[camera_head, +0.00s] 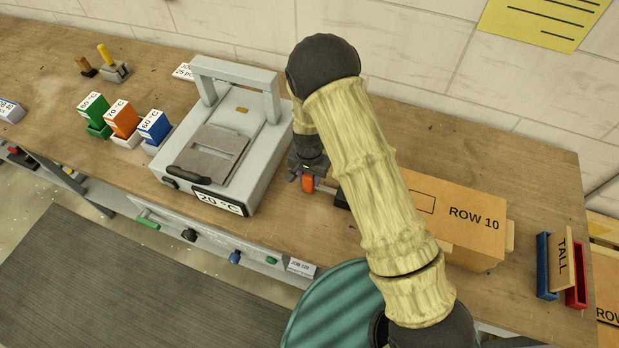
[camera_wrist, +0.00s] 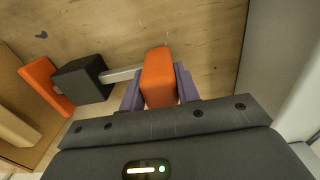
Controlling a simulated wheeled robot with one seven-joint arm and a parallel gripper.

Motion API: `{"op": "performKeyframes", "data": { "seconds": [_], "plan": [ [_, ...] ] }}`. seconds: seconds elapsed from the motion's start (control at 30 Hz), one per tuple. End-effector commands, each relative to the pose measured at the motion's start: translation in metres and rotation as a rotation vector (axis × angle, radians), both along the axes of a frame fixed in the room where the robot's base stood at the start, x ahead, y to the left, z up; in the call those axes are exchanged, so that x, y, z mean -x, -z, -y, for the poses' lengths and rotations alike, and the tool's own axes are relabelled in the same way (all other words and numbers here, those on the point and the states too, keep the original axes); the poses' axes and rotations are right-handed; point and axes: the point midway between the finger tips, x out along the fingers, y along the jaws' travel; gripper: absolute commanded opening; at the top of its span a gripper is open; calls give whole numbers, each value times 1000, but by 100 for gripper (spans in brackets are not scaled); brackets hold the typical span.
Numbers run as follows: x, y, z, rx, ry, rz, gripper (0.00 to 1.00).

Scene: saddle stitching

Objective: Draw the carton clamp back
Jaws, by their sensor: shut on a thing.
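My gripper (camera_head: 307,177) is shut on the orange handle (camera_head: 308,184) of the carton clamp, just right of the grey press. In the wrist view, its purple fingers (camera_wrist: 158,88) sit on both sides of the handle (camera_wrist: 158,77). A pale rod (camera_wrist: 122,74) runs from the handle to a black block (camera_wrist: 80,79), with an orange plate (camera_wrist: 47,86) beyond it. The plate stands close to the carton (camera_wrist: 14,95); I cannot tell if they touch. In the head view, the carton marked ROW 10 (camera_head: 475,218) is partly behind my arm, which also hides the plate.
The grey press (camera_head: 225,135), showing 20 °C, stands close left of my gripper. Green, orange and blue temperature blocks (camera_head: 123,119) are further left. A blue and red holder marked TALL (camera_head: 562,265) is at the right. The bench (camera_head: 440,145) is bare behind the carton.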

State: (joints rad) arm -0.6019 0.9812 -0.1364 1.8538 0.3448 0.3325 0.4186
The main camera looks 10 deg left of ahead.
Motion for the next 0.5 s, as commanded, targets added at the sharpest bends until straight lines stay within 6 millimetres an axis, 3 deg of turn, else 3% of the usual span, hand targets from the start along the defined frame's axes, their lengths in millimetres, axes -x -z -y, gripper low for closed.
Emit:
{"op": "performKeyframes", "data": {
  "seconds": [0.1, 0.13, 0.23, 0.5],
  "plan": [
    [-1, -3, -6, -10, -4, 6, 0],
    [-1, -3, -7, -10, -4, 6, 36],
    [-1, -2, -6, -9, -4, 5, 54],
    [-1, -2, -3, -5, -1, 3, 54]
  ]
}}
